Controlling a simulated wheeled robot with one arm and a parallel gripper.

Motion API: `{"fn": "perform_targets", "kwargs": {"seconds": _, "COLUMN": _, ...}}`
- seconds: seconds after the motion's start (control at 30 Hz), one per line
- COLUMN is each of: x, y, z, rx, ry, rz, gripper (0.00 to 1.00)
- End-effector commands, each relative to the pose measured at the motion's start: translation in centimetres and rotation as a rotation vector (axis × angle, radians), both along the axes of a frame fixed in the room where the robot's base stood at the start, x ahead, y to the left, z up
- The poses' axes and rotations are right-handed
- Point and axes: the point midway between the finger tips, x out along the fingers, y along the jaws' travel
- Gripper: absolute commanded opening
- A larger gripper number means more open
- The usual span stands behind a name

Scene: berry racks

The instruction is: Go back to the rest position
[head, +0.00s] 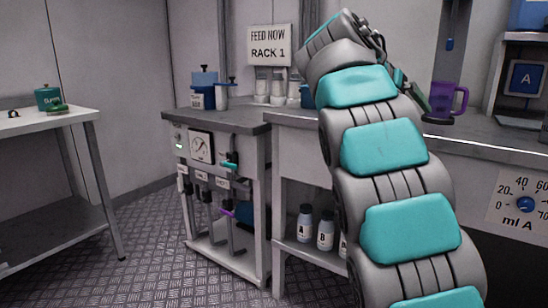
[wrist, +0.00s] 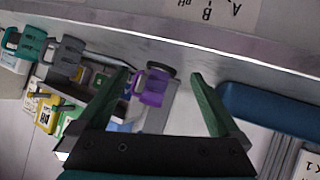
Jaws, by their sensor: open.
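My gripper (wrist: 160,76) is open, with its two green fingers spread and nothing held between them in the wrist view. In the head view my raised arm bends over the counter and partly hides the gripper. A purple mug (head: 443,101) stands upright on the counter, just right of my gripper in that view. The purple mug (wrist: 152,87) also shows beyond and between the fingers in the wrist view, small and apart from them.
The grey counter (head: 290,119) runs below my arm, with bottles and a blue-lidded container (head: 203,90) at its back left. A gauge panel (head: 201,147) fronts it. Bottles (head: 325,230) stand on the shelf below. A white table (head: 45,122) is at left; floor between is clear.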

Motion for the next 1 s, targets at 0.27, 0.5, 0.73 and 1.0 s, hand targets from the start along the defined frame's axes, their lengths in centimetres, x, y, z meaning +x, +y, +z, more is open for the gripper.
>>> {"fn": "perform_targets", "kwargs": {"seconds": 0.27, "x": -6.1, "y": 0.1, "z": -6.1, "rx": 0.08, "ry": 0.266, "rz": 0.11, "gripper": 1.0}}
{"fn": "perform_targets", "kwargs": {"seconds": 0.5, "x": -13.2, "y": 1.7, "z": -12.9, "rx": 0.195, "ry": 0.473, "rz": 0.222, "gripper": 1.0}}
{"fn": "perform_targets", "kwargs": {"seconds": 0.73, "x": -21.5, "y": 4.5, "z": -19.5, "rx": 0.33, "ry": 0.641, "rz": 0.341, "gripper": 1.0}}
{"fn": "perform_targets", "kwargs": {"seconds": 1.0, "x": -32.6, "y": 9.3, "z": -27.0, "rx": 0.507, "ry": 0.81, "rz": 0.489, "gripper": 1.0}}
